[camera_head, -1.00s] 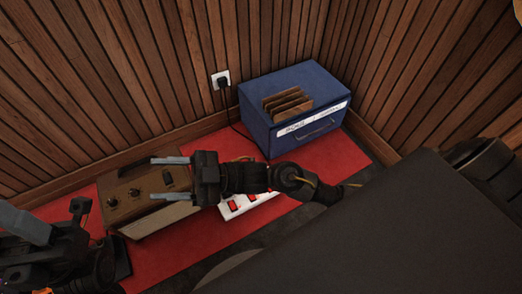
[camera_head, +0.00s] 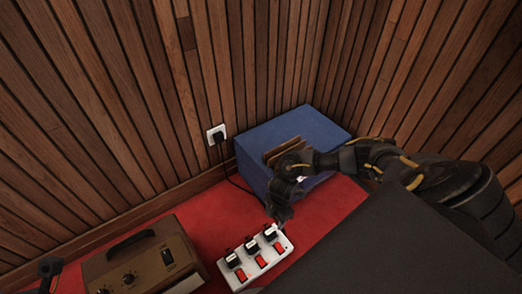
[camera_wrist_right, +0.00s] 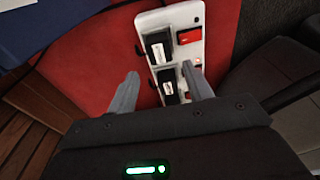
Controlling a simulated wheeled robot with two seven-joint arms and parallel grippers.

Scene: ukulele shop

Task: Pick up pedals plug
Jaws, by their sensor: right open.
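A white power strip (camera_head: 236,284) lies on the red mat with several black plugs in it. The nearest plug to the blue box (camera_head: 270,233) is by my right gripper (camera_head: 279,217), which points down over the strip's far end. In the right wrist view my right gripper (camera_wrist_right: 160,86) is open, with a black plug (camera_wrist_right: 171,92) between its fingers, nearer the right one; contact cannot be judged. Another black plug (camera_wrist_right: 158,48) sits farther along the strip. The plugs carry white labels too small to read. My left gripper's fingers are out of view.
Red switches (camera_head: 261,262) sit beside the plugs. A brown amplifier-like box (camera_head: 140,262) stands left of the strip. A blue box (camera_head: 262,160) stands behind it, near a wall outlet (camera_head: 216,134) with a cord. Bare red mat (camera_head: 215,212) lies between.

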